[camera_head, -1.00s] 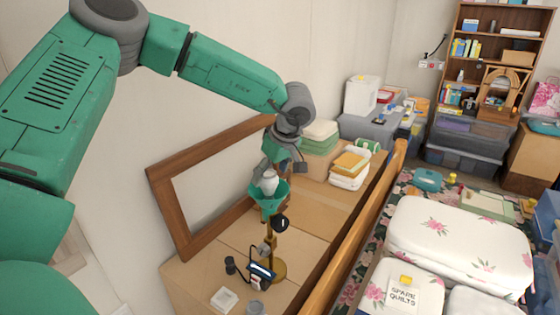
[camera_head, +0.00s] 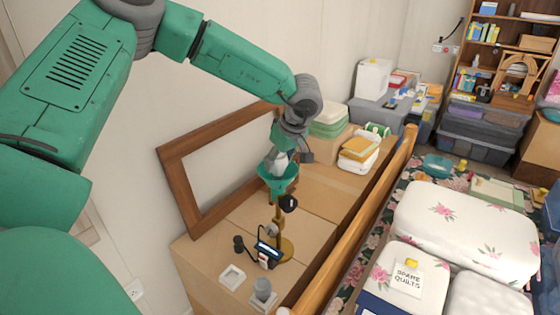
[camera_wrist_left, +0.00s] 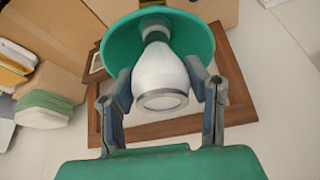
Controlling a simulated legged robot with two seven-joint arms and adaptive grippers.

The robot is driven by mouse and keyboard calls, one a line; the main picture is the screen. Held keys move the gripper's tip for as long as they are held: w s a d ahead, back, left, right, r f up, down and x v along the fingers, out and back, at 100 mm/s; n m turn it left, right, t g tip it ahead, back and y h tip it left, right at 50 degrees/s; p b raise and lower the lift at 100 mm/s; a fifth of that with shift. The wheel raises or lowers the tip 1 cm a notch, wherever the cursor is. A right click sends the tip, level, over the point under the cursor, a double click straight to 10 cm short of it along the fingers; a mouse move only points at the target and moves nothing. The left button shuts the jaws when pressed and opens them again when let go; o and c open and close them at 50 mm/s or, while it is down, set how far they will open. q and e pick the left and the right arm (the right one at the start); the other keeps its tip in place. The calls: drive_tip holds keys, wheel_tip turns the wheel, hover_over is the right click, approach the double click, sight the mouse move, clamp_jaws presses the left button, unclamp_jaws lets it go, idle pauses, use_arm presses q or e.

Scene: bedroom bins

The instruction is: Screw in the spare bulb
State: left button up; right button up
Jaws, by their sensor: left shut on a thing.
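My left gripper (camera_head: 281,157) is above the brass lamp (camera_head: 277,222) and is shut on the white bulb (camera_head: 280,167). In the left wrist view the bulb (camera_wrist_left: 160,75) sits between the two fingers (camera_wrist_left: 164,95), its wide end toward the camera. Its narrow end points into the green lamp shade (camera_wrist_left: 112,52), which opens around it. The shade also shows in the head view (camera_head: 279,183). My right gripper is not in view.
An empty wooden frame (camera_head: 181,201) leans on the wall. A wooden rail (camera_head: 350,235) separates the boxes from the floral quilts (camera_head: 465,230).

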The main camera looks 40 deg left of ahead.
use_arm(q)
drive_tip(key=shift+a+r+m+p, duration=0.2)
drive_tip(key=shift+m+p, duration=0.1)
drive_tip(key=shift+p, duration=0.15)
drive_tip(key=shift+a+m+t+p, duration=0.2)
drive_tip(key=shift+m+t+p, duration=0.5)
drive_tip(key=shift+m+p, duration=1.35)
drive_tip(key=shift+f+p, duration=0.15)
drive_tip(key=shift+p, duration=0.55)
drive_tip(key=shift+m+t+h+p, duration=0.3)
drive_tip(key=shift+m+p, duration=0.15)
drive_tip(key=shift+p, duration=0.5)
drive_tip(key=shift+m+t+h+p, duration=0.4)
drive_tip(key=shift+m+p, duration=1)
drive_tip(key=shift+p, duration=0.65)
drive_tip(key=shift+a+m, duration=0.1)
drive_tip(key=shift+m, duration=0.2)
